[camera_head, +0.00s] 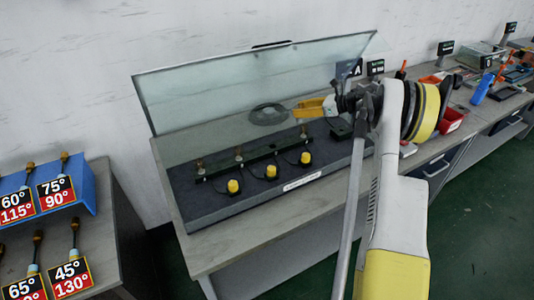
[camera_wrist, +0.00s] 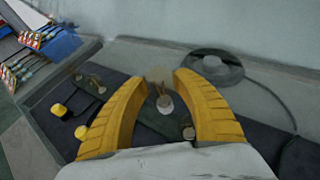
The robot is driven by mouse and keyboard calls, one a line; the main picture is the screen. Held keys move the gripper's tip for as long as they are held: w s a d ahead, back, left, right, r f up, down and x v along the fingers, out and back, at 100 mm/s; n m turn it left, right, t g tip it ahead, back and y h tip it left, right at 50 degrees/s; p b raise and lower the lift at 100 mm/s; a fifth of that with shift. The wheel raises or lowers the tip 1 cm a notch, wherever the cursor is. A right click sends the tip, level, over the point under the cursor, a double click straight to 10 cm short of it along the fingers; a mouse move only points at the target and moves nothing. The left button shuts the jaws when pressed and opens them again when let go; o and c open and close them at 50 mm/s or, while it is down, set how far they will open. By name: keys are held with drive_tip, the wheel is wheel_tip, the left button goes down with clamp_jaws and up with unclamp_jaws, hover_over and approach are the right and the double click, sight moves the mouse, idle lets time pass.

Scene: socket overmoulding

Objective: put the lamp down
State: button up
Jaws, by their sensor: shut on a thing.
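My gripper (camera_head: 297,112) has yellow fingers and hangs above the back right of the dark test bed, in front of the raised glass cover. In the wrist view my gripper (camera_wrist: 157,80) is shut on a small, faint, brownish thing between the fingertips, which I take as the lamp (camera_wrist: 158,75). Its outline is blurred, and in the head view I cannot make it out. The dark test bed (camera_head: 215,205) carries a bar with several small upright posts (camera_head: 238,153). One pale round top (camera_wrist: 165,104) shows below and between the fingers.
The clear glass cover (camera_head: 200,95) stands tilted up behind the bed. A dark ring-shaped disc (camera_head: 268,115) shows at the back. Several yellow knobs (camera_head: 271,171) line the bed's front. A blue rack (camera_head: 75,185) with angle labels stands left. Red bins (camera_head: 450,122) stand right.

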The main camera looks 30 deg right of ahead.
drive_tip(key=shift+w+a+f+b, duration=0.2)
drive_tip(key=shift+a+f+b, duration=2.75)
drive_tip(key=shift+a+f, duration=2.6)
drive_tip(key=shift+f, duration=0.1)
drive_tip(key=o, duration=1)
